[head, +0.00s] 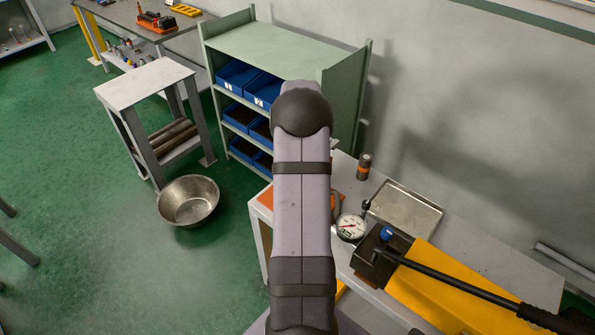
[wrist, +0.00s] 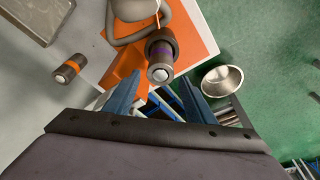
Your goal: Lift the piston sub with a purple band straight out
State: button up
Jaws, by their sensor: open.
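In the wrist view the piston sub with the purple band (wrist: 161,50) is a dark cylinder with a pale round end facing the camera. It stands by a grey rounded fixture (wrist: 135,14) over an orange plate (wrist: 197,38); whether the fixture holds it I cannot tell. My gripper (wrist: 159,80) is open, its blue fingers apart on either side of the sub's near end in the picture, with no clear contact. In the head view my arm hides the sub and the gripper. A similar sub with an orange band (wrist: 72,71) stands apart to the left.
In the head view the orange-banded sub (head: 364,167), a dial gauge (head: 350,227), a metal tray (head: 407,211) and a yellow pump with a long black handle (head: 440,290) are on the grey bench. A green shelf (head: 290,42) stands behind. A steel bowl (head: 188,201) is on the floor.

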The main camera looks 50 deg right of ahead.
jog(key=shift+f+b, duration=0.65)
jog(key=shift+f, duration=0.7)
jog(key=c, duration=1)
jog(key=shift+w+d+r, duration=0.1)
jog(key=shift+r, duration=0.05)
